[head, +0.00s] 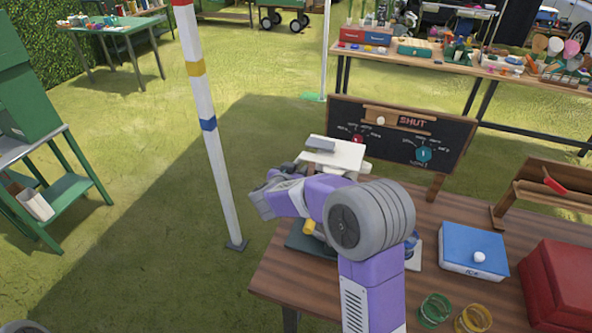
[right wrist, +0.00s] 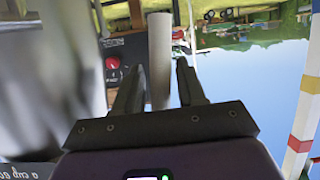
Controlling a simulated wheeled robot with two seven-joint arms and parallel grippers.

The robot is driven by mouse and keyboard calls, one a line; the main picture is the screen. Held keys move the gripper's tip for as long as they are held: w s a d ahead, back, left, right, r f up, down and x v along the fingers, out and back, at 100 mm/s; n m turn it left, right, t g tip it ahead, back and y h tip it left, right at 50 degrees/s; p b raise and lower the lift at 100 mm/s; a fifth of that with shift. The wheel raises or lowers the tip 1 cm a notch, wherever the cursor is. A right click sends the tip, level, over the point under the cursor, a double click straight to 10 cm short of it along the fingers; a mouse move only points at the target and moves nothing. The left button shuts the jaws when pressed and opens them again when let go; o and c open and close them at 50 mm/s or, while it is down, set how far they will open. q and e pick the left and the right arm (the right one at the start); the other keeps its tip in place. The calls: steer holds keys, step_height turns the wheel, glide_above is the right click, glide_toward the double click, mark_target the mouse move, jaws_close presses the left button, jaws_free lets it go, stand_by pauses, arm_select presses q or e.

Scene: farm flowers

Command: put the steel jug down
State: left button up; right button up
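The steel jug (right wrist: 55,75) shows in the right wrist view as a large, blurred grey metal body on the left. Its pale upright handle (right wrist: 160,50) runs between the two dark fingers of my right gripper (right wrist: 161,68), which sit close on both sides of it. In the head view my right gripper (head: 262,203) reaches left over the far left part of the wooden table (head: 385,295). The jug cannot be made out there; my arm hides much of that area. My left gripper is not in view.
A white-topped device (head: 335,154) stands behind my arm, before a chalkboard (head: 400,135). A blue box (head: 472,248), a green jar (head: 434,309), a yellow jar (head: 473,319) and a red box (head: 558,290) stand on the right. A striped pole (head: 206,120) rises left of the table.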

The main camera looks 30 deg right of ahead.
steer(key=shift+o, duration=1.1)
steer(key=shift+r, duration=0.15)
steer(key=p+v, duration=0.2)
steer(key=v, duration=1)
steer(key=shift+p, duration=0.35)
